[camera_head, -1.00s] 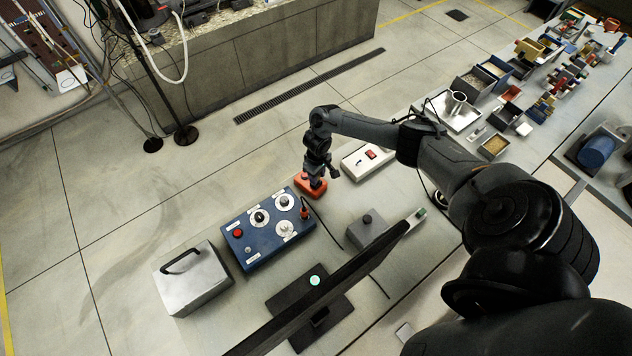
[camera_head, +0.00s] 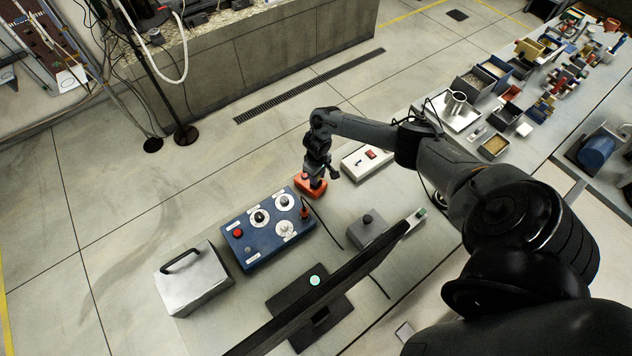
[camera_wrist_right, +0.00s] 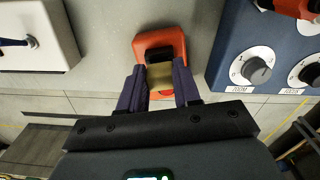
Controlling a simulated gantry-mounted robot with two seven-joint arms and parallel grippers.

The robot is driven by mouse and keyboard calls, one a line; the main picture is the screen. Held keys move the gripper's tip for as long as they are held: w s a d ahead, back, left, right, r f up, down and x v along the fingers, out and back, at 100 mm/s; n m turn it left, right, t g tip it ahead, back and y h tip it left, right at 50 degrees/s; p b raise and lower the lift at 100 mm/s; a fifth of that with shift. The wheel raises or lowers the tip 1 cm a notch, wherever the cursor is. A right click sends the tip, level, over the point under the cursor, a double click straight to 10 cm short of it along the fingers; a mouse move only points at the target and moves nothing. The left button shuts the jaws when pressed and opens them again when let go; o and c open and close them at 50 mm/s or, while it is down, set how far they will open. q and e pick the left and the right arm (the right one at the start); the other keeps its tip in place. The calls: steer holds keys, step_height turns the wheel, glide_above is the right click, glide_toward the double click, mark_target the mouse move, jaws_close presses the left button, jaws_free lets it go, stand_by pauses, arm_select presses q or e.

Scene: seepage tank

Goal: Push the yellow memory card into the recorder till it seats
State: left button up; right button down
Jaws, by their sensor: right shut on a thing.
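The recorder is an orange-red box (camera_head: 306,188) on the bench; in the right wrist view it (camera_wrist_right: 172,39) lies just beyond my fingertips, with a dark recess in its near side. My right gripper (camera_wrist_right: 160,72) is shut on the dull yellow memory card (camera_wrist_right: 160,78), which lies between the two fingers and points at the recess. The card's far end meets the dark recess in the picture; I cannot tell how deep it sits. In the head view my right gripper (camera_head: 316,177) is right over the recorder and hides the card. My left gripper is not in view.
A silver case (camera_head: 192,280), a grey block (camera_head: 366,232) and a monitor (camera_head: 330,290) are nearby.

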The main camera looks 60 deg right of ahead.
steer(key=shift+f, duration=0.25)
stand_by(0.3)
steer(key=c, duration=0.7)
jaws_free()
steer(key=shift+r, duration=0.1)
step_height(320, 180, up, 12)
steer(key=shift+f, duration=0.1)
